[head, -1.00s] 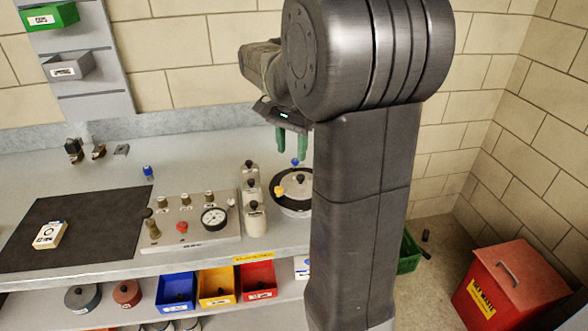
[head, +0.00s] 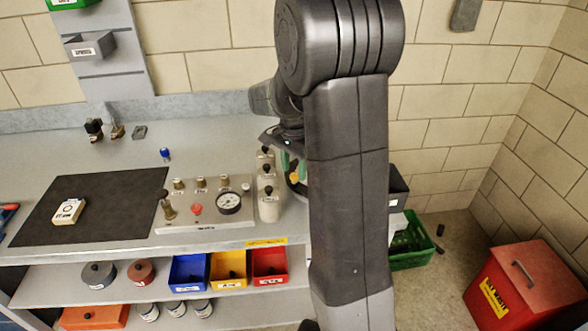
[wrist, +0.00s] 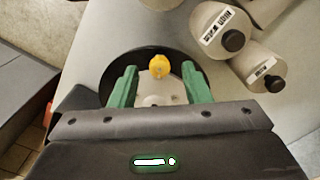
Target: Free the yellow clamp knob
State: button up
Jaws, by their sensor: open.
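The yellow clamp knob (wrist: 159,66) sits near the far edge of a pale round fixture with a black rim (wrist: 112,70). In the head view the knob (head: 294,177) is a small yellow patch beside my arm, which hides most of the fixture. My gripper (wrist: 159,70) is open, with one green finger on each side of the knob in the wrist view. I see gaps between the fingers and the knob. In the head view my gripper (head: 292,164) is just above the fixture, partly hidden by the arm.
White labelled bottles with black caps (wrist: 222,30) stand close by. A gauge panel (head: 205,212) and a dark mat (head: 95,205) lie left on the bench. Colored bins (head: 228,268) are on the shelf below. A green crate (head: 410,243) and red waste box (head: 525,285) stand right.

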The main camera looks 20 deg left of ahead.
jog(key=shift+f, duration=0.5)
grip_shut()
